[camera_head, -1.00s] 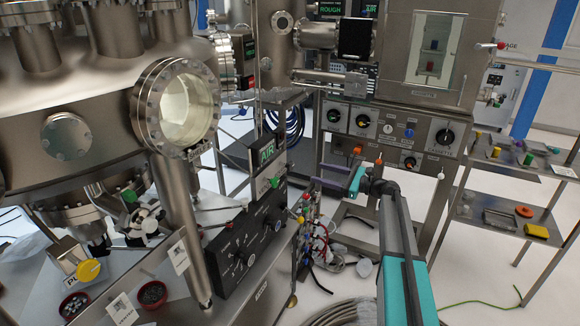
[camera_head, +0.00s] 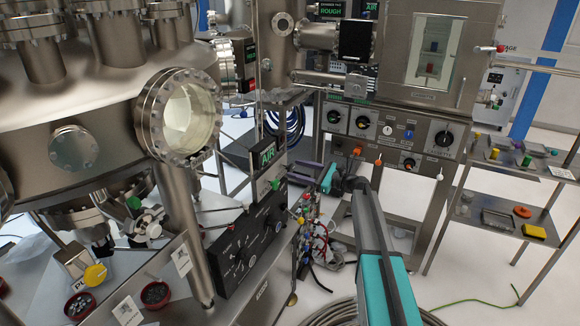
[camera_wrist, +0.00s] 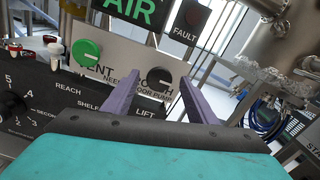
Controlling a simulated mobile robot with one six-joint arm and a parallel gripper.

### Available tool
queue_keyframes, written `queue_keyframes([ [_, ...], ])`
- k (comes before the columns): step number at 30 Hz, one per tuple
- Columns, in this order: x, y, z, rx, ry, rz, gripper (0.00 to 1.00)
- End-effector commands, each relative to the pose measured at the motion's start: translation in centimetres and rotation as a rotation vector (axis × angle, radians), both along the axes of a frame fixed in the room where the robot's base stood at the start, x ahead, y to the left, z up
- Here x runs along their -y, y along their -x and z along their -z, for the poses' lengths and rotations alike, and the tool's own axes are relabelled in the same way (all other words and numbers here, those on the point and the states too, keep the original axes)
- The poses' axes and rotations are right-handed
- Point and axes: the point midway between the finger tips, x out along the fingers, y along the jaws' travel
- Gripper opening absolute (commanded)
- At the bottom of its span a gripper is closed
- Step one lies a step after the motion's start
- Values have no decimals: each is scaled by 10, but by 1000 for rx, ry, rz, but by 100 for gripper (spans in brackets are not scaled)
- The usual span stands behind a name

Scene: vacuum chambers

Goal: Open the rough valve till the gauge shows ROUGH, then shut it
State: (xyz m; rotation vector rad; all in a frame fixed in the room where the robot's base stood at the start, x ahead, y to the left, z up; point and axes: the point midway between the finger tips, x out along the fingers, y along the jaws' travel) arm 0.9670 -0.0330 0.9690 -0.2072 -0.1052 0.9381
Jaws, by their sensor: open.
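A small panel with a gauge (camera_head: 266,153) reading AIR in green stands by the large steel chamber. The gauge also shows at the top of the wrist view (camera_wrist: 133,10). Below it in the wrist view are a green VENT knob (camera_wrist: 87,52) and a dark knob (camera_wrist: 160,87) whose partly covered label looks like ROUGH. My gripper (camera_wrist: 157,84) is open, its purple fingers either side of the dark knob in the picture. I cannot tell whether they touch it. In the head view my gripper (camera_head: 305,166) points left toward this panel.
A black control box (camera_head: 250,235) with dials sits below the panel. A round window (camera_head: 190,118) juts from the chamber. A second station (camera_head: 390,130) with knobs stands behind, its display (camera_head: 333,20) reading ROUGH. A shelf rack (camera_head: 500,210) stands right.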

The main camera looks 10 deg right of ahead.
Motion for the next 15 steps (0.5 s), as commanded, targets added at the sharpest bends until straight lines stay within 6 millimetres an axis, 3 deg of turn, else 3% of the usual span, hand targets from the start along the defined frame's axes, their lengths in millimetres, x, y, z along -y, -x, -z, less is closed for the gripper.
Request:
queue_keyframes([
  [6,-21,-16,-1,0,0,0,52],
  [15,-29,-21,0,1,0,1,52],
])
